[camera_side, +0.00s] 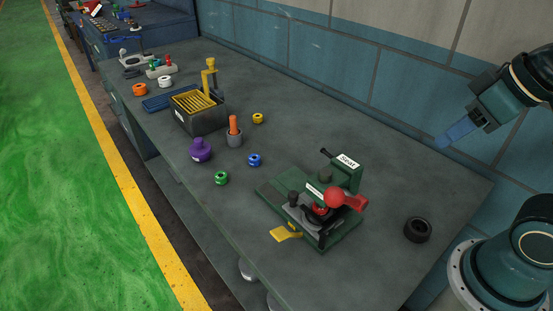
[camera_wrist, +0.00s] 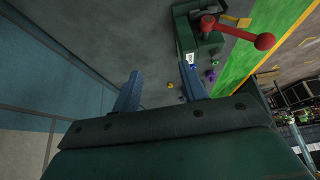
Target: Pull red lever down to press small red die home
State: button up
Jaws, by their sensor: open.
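The red lever (camera_side: 346,201) with its round knob is on a green press (camera_side: 345,176) labelled "Seat", near the front of the bench. The lever stands out sideways in the wrist view (camera_wrist: 240,33), at the top right. A small red part (camera_side: 320,209), apparently the die, sits low in the press beside the knob, partly hidden by it. My gripper (camera_side: 458,132) is up in the air at the right, well away from the lever. In the wrist view its two blue fingers (camera_wrist: 160,76) are apart with nothing between them.
A black ring (camera_side: 418,230) lies right of the press. A yellow tab (camera_side: 286,232) sticks out at its front left. Green, blue and yellow rings, a purple knob (camera_side: 201,150) and a dark box (camera_side: 197,110) stand farther left. The bench behind the press is clear up to the wall.

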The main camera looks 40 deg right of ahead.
jog(key=c, duration=0.9)
jog(key=shift+w+a+r, duration=0.1)
jog(key=shift+w+a, duration=0.05)
grip_shut()
jog(key=w+a+r+m+g+y, duration=0.1)
jog(key=w+a+m+g+y, duration=0.1)
jog(key=w+m, duration=0.3)
jog(key=w+a+r+m+g+y, duration=0.1)
jog(key=w+a+m+g+y, duration=0.2)
jog(key=m, duration=0.8)
jog(key=shift+w+a+r+g+y, duration=0.4)
jog(key=shift+w+g+y, duration=0.4)
jog(key=shift+w+g, duration=0.45)
jog(key=shift+w, duration=0.15)
